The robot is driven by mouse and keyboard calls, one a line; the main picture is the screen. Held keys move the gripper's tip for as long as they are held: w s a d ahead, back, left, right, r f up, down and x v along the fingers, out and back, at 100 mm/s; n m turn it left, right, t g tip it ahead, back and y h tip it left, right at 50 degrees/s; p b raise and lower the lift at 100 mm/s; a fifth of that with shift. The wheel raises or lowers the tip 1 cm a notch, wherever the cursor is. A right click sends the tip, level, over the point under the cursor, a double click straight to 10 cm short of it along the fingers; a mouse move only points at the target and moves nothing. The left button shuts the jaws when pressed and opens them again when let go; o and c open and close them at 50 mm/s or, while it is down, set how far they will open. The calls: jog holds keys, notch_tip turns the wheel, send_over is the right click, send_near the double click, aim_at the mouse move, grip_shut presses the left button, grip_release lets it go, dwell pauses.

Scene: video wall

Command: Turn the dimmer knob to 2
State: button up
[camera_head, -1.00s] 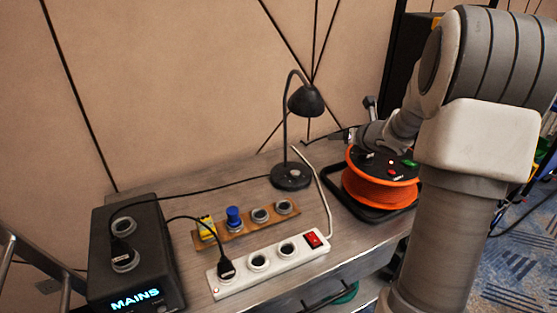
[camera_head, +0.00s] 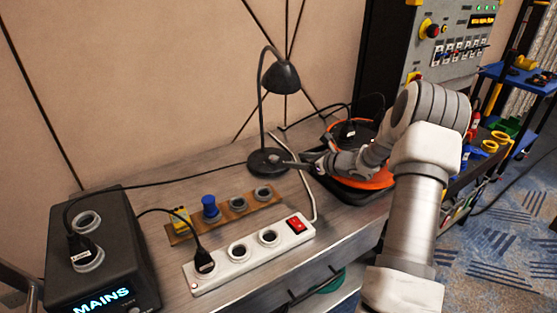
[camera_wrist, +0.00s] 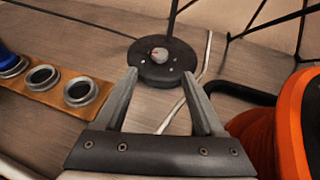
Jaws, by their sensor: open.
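A black desk lamp (camera_head: 280,78) stands at the back of the table on a round black base (camera_head: 262,168). In the wrist view the dimmer knob (camera_wrist: 159,55), small, round and grey with a red mark, sits on top of the lamp base (camera_wrist: 172,73). The scale is too small to read. My gripper (camera_wrist: 161,72) is open and empty, its two fingers pointing at the base with the knob between and beyond their tips. In the head view my gripper (camera_head: 285,163) is at the base's right side; the knob cannot be made out there.
A white power strip (camera_head: 215,266) with a red switch lies in front, beside a wooden socket board (camera_head: 238,206). A black MAINS box (camera_head: 120,255) stands left. An orange cable reel (camera_head: 375,180) is close on the right. A white cable runs right of the lamp base.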

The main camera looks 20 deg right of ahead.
aim_at(275, 158)
jog(key=x, duration=0.9)
jog(key=shift+w+a, duration=0.2)
jog(key=shift+w, duration=0.15)
jog(key=shift+c, duration=0.3)
jog(key=shift+b, duration=0.3)
grip_shut()
